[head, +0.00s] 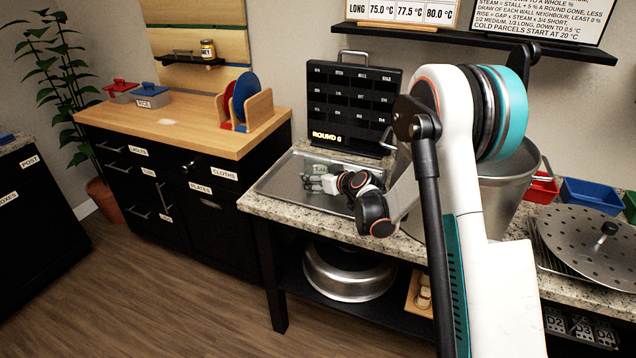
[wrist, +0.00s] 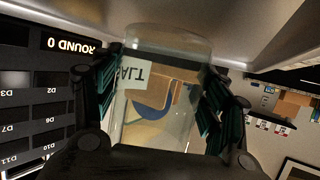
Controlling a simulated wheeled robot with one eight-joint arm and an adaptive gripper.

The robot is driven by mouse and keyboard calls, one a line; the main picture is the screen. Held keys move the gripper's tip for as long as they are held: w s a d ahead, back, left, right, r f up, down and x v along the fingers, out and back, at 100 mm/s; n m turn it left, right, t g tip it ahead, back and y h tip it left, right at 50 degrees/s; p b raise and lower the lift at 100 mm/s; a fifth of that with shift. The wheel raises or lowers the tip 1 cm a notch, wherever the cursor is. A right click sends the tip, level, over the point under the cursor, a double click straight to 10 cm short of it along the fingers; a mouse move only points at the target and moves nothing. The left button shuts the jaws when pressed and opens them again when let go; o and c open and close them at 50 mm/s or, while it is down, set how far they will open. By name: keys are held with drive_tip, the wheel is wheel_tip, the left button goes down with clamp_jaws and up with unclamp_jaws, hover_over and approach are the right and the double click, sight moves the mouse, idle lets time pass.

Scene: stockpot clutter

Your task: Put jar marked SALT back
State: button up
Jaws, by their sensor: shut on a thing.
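The jar marked SALT (wrist: 165,100) is clear glass, and its label (wrist: 133,76) reads upside down in the wrist view. My gripper (wrist: 160,82) is shut on it, with a dark green finger pad on each side. In the head view my gripper (head: 318,183) is over the metal tray (head: 275,180) in front of the black board. Only a small pale part of the jar (head: 320,169) shows there, behind the fingers. I cannot tell how far the jar is above the tray.
The black board (head: 352,95) reading ROUND 0 stands behind the tray. A large steel pot (head: 505,185) is to the right, partly behind my arm. A wall shelf (head: 190,60) at the back left holds a labelled jar (head: 208,49). A wooden rack (head: 258,108) stands on the left counter.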

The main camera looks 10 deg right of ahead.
drive_tip(key=shift+f, duration=0.4)
drive_tip(key=shift+f, duration=0.15)
drive_tip(key=o, duration=1.3)
